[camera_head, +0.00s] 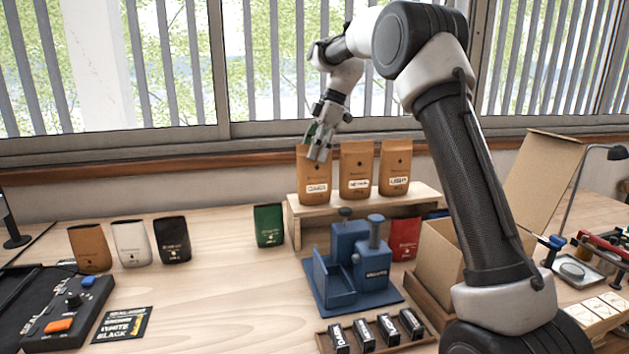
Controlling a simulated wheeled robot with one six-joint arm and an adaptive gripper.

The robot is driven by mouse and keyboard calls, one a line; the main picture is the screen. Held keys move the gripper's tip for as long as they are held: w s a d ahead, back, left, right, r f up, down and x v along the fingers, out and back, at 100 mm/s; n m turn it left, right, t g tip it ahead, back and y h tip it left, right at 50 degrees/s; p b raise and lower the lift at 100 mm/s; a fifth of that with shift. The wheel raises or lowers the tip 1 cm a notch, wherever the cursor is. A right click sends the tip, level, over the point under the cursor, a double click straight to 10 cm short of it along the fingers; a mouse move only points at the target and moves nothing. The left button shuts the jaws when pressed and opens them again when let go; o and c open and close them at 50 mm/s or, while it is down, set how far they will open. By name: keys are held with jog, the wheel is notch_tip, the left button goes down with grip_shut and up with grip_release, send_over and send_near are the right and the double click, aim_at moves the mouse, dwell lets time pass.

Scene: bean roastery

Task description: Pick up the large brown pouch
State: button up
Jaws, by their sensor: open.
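Three large brown pouches stand upright in a row on a raised wooden shelf: a left one (313,188), a middle one (356,175) and a right one (395,170). Each has a white label; the right one seems to read LIGHT, the others are hard to read. My gripper (319,146) points down at the top of the left pouch, with its fingers open and overlapping the pouch's upper edge in the picture. I cannot tell whether they touch it. The gripper hides part of that pouch's top.
A smaller brown pouch (90,248), a white pouch (131,243) and a black pouch (172,240) stand at left. A green pouch (268,225) stands beside the wooden shelf (340,212). A blue device (350,268) and open cardboard box (437,255) stand in front.

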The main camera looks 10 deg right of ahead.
grip_shut()
dwell(0.3)
